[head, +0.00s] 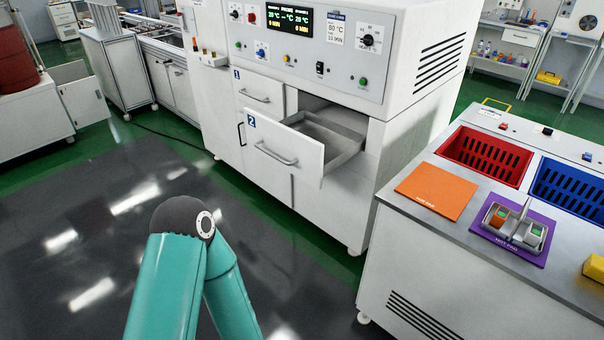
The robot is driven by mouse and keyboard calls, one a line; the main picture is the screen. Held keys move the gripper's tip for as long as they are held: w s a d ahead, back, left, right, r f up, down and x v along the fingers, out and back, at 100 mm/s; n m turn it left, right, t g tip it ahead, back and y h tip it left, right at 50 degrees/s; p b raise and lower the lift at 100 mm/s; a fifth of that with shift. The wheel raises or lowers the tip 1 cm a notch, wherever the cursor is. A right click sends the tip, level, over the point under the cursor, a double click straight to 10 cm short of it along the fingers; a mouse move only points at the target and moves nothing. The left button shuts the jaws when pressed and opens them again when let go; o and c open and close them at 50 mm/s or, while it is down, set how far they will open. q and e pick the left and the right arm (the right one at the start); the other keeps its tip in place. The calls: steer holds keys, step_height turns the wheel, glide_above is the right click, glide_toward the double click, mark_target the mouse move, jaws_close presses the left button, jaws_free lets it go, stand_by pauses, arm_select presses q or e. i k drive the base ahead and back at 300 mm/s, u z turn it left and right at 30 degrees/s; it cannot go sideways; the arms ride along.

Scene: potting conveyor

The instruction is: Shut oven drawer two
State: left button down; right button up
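Oven drawer two (302,149), marked with a blue 2, stands pulled out of the white oven cabinet (402,150). Its metal tray inside shows behind the front panel, and the part I can see looks empty. Its bar handle (275,154) faces me and nothing touches it. Drawer one (260,92), above it and to the left, is shut. A teal arm of mine with a dark joint rises at the bottom, in front of and below the drawer, apart from it. Neither of my grippers is in the picture.
A white bench (399,219) at right carries an orange pad (436,190), a purple pad (486,234) with a metal holder (515,224), a red crate (487,151), a blue crate (572,187) and a yellow object (594,268). Dark floor (80,235) before the oven is clear.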

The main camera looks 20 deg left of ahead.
mark_target(308, 145)
steer(key=z, duration=0.1)
steer(key=i, duration=1)
steer(key=u, duration=0.1)
